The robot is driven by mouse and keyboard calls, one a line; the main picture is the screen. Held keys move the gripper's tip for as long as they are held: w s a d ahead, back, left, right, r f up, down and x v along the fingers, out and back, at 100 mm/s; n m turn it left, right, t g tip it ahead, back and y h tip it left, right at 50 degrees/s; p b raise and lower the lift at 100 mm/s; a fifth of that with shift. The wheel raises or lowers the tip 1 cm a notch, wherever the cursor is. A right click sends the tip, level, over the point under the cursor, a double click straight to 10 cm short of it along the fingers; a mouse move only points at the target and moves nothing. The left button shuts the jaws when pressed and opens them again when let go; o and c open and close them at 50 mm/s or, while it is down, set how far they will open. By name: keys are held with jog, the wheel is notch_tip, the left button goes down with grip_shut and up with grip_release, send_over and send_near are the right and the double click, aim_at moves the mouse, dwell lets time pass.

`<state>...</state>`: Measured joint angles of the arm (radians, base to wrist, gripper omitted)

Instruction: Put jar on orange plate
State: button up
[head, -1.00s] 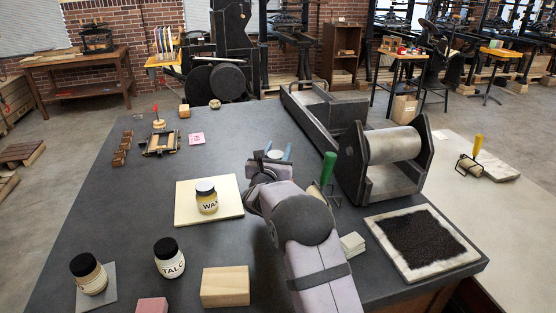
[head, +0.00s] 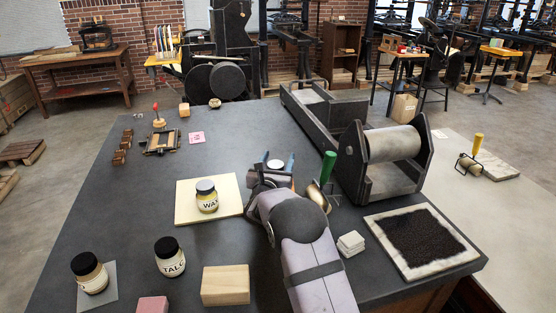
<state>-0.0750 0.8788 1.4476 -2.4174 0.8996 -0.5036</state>
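The WAX jar (head: 207,197) stands on a cream square plate (head: 228,211) left of my gripper. The TALC jar (head: 170,258) stands on the bare table. A third jar (head: 90,273) with a cream label stands on a grey square plate (head: 104,299) at the front left. I see no plainly orange plate. My gripper (head: 277,163) points toward the back of the table, its two blue-tipped fingers apart. A small pale disc shows between them; I cannot tell whether it belongs to the gripper. No jar is in it.
A green-handled roller (head: 328,168) stands close right of my gripper, before a press (head: 385,165).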

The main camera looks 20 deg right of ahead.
aim_at(276, 163)
jog(key=shift+r, duration=0.2)
jog(key=shift+s+a+f, duration=0.15)
jog(key=shift+s, duration=0.05)
jog(key=v, duration=0.2)
jog(key=shift+s+a+b, duration=0.2)
jog(key=shift+s+b, duration=0.15)
notch_tip(276, 163, up, 6)
jog(key=shift+w+d+f+b, duration=0.1)
jog(key=shift+f+b, duration=0.05)
jog(key=shift+b, duration=0.3)
jog(key=shift+r, duration=0.7)
